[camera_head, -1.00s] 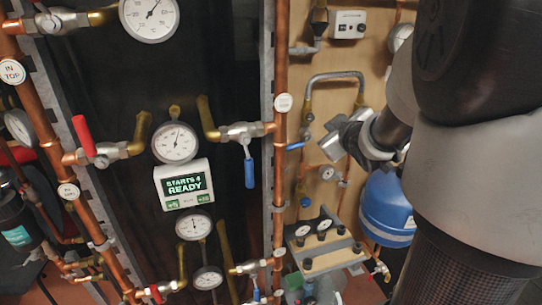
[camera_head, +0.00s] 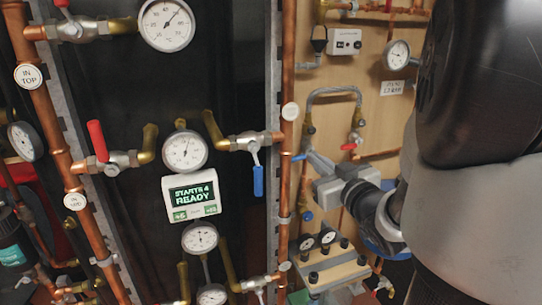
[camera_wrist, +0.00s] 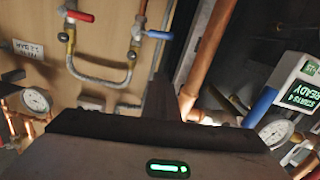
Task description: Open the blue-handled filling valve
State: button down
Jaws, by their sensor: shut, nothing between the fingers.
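A small valve with a blue handle (camera_head: 299,157) sits at the left leg of a grey looped hose (camera_head: 334,92) on the wooden board. The handle lies about level; it also shows in the wrist view (camera_wrist: 160,35). My gripper (camera_head: 313,158) is shut and empty, its fingers pointing up and left, with the tips close to the right of this handle. Contact cannot be told. In the wrist view my dark fingers (camera_wrist: 160,92) end below the blue handle in the picture, with a visible gap. The fingers and wrist cover pipework behind them.
A red-handled valve (camera_head: 349,146) is on the hose's right leg. A larger blue lever (camera_head: 258,180) hangs down on the dark panel, left of a copper pipe (camera_head: 287,190). Below my gripper is a manifold block with gauges (camera_head: 328,237).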

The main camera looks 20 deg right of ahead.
jog(key=w+f+b, duration=0.2)
jog(key=w+f, duration=0.2)
jog(key=w, duration=0.6)
jog(key=shift+w+f, duration=0.15)
jog(key=shift+f, duration=0.05)
jog(key=shift+d+f, duration=0.15)
jog(key=shift+d, duration=0.05)
jog(key=shift+b, duration=0.35)
